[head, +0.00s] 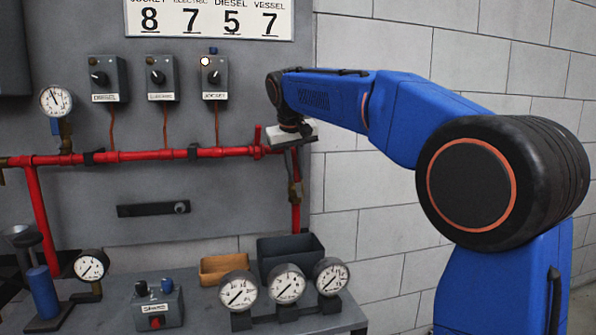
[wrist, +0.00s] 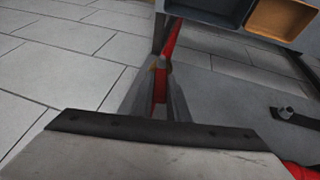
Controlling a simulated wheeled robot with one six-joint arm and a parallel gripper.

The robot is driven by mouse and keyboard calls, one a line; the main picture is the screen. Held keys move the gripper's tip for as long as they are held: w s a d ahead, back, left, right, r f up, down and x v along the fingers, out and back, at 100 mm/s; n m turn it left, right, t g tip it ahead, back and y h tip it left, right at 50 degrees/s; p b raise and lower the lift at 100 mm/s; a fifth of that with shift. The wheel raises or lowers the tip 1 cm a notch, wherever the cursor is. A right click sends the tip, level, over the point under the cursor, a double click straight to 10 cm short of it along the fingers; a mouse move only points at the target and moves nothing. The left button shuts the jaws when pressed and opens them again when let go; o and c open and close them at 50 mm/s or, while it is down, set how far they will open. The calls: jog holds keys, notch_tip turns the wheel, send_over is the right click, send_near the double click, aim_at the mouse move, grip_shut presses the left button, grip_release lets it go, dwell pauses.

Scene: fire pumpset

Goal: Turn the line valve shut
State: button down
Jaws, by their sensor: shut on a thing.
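The line valve (head: 295,191) is a small brass-coloured body on the red vertical pipe at the right edge of the grey panel, in the head view. My gripper (head: 294,170) points down in front of this pipe, just above the valve body. In the wrist view my gripper (wrist: 161,92) has its two grey fingers closed on either side of a narrow red piece, the valve handle (wrist: 160,85). In the head view the fingers largely hide the handle, so I cannot tell its exact angle there.
A red horizontal pipe (head: 130,156) runs left along the panel, below three switch boxes. A bench below carries several gauges, a dark bin (head: 290,250), a tan bin (head: 222,268) and a grey switch box (head: 158,308). The block wall right of the panel is bare.

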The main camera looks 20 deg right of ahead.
jog(key=shift+a+f+n+h, duration=0.3)
jog(key=shift+a+h, duration=0.55)
jog(key=shift+h, duration=0.25)
jog(key=c, duration=1.7)
grip_release()
jog(key=shift+r, duration=0.15)
jog(key=v, duration=1.7)
jog(key=shift+s+a+r, duration=0.1)
jog(key=shift+s+a, duration=0.05)
jog(key=shift+a, duration=0.1)
